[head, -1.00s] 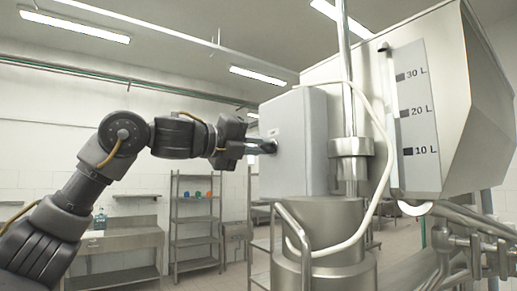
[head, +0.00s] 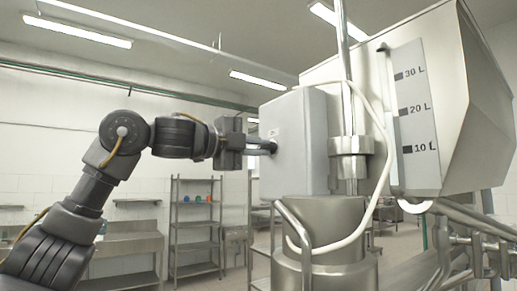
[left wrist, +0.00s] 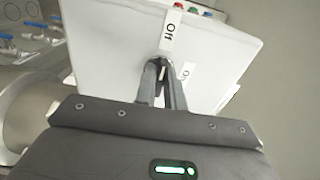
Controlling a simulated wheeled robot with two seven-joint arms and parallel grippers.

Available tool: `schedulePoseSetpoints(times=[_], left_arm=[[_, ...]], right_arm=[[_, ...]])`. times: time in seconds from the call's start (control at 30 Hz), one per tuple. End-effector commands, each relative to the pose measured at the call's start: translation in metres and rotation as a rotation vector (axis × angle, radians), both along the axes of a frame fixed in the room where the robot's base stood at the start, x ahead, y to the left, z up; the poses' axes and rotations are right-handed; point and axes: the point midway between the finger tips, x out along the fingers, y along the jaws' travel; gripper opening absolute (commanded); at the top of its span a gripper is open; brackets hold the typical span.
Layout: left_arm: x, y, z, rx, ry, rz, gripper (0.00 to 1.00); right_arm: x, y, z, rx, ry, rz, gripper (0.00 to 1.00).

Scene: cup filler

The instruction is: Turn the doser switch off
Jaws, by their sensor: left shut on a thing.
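The doser's grey control box (head: 303,140) stands on the metal column, and its left face carries the switch. In the left wrist view the box face (left wrist: 115,45) shows an "Off" label (left wrist: 172,28) above the switch and an "On" label (left wrist: 186,72) to the lower right. My left gripper (head: 270,147) is at that face, its fingers shut on the switch knob (left wrist: 162,68). The fingers, also in the left wrist view (left wrist: 161,82), hide most of the knob, so its exact angle is hard to tell. My right gripper is in neither view.
A large steel hopper (head: 435,100) with a litre scale stands right of the box. A white cable (head: 384,165) loops in front of the column (head: 320,235). Shelves (head: 195,225) and a sink counter stand behind.

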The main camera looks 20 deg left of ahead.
Motion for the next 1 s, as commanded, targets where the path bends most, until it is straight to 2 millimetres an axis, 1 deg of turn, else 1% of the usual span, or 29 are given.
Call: schedulePoseSetpoints(times=[0.4,0.43,0.57,0.87,1.0], left_arm=[[0.0,0.0,0.0,-0.008,0.005,0.001,0.0],[0.0,0.0,0.0,-0.008,0.005,0.001,0.15],[0.0,0.0,0.0,-0.007,0.004,0.001,0.32],[-0.001,0.001,0.0,-0.005,0.003,0.0,0.33],[-0.01,0.009,-0.003,-0.007,0.002,0.001,0.33]], right_arm=[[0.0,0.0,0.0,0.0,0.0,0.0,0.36],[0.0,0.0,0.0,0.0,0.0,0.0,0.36],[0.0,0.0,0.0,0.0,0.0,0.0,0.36],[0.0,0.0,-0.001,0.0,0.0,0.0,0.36],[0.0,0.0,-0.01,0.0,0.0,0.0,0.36]])
